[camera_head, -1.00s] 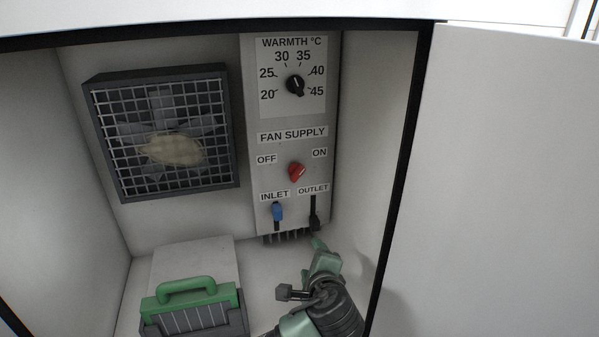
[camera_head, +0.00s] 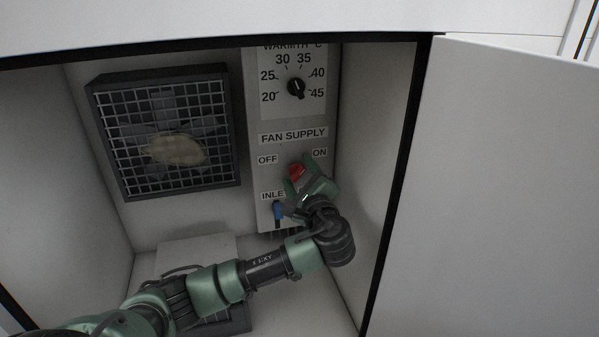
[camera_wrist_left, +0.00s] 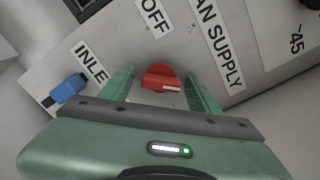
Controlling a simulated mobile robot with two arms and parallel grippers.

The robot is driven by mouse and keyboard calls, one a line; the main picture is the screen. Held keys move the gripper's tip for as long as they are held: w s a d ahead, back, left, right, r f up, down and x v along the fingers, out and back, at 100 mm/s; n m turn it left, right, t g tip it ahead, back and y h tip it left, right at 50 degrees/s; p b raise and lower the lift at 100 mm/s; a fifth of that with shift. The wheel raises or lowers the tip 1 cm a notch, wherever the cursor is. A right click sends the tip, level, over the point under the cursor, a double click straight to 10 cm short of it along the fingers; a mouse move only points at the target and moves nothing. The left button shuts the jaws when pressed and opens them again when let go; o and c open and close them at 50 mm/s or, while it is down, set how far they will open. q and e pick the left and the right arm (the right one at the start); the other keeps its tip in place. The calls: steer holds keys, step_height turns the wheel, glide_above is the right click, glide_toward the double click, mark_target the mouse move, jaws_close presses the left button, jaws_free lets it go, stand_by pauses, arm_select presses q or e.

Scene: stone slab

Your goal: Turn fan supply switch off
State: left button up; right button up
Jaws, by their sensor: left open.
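The red fan supply switch (camera_head: 297,172) sits on the grey control panel (camera_head: 265,180), below the FAN SUPPLY label and between the OFF and ON labels. In the left wrist view the red switch (camera_wrist_left: 161,79) lies between the two green fingers of my left gripper (camera_wrist_left: 160,88), with a gap on each side. In the head view my left gripper (camera_head: 304,180) is at the switch and partly covers it. It is open. My right gripper is not in view.
A black warmth dial (camera_head: 296,88) is above. A blue inlet plug (camera_head: 278,211) is just below left of the switch. The outlet is hidden by my arm. A caged fan (camera_head: 165,130) is at left; the cabinet door (camera_head: 510,190) stands at right.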

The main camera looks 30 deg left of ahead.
arm_select(q)
jaws_close()
steer(key=shift+f, duration=0.1)
